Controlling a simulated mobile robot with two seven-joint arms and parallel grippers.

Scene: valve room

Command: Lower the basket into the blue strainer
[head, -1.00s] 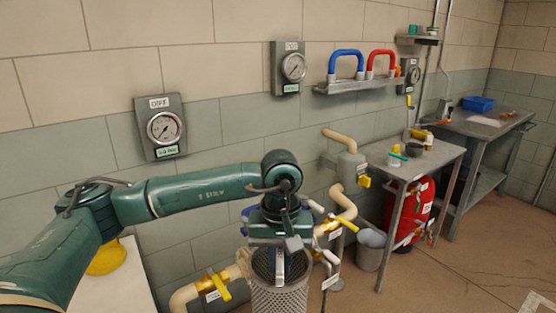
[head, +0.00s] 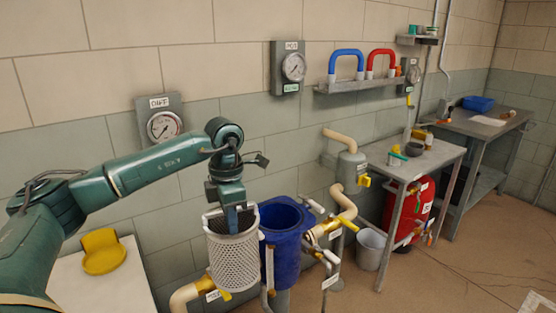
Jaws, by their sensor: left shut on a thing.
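The basket (head: 233,262) is a light grey perforated cylinder with an open top. My left gripper (head: 232,215) is shut on it at the top and holds it upright in the air. The blue strainer (head: 287,215) is an open-topped blue pot just right of the basket, with its dark opening showing. In the picture the basket overlaps the strainer's left edge; it is beside the opening, not over it. The basket's lower end appears below the strainer's rim, though its depth relative to the strainer is hard to tell. My right gripper is out of view.
Cream pipes with yellow handles (head: 345,224) run right of the strainer. A yellow part (head: 103,252) lies on a pale table (head: 105,290) at lower left. A grey bucket (head: 370,248) and a workbench (head: 425,160) stand further right. Gauges hang on the wall behind.

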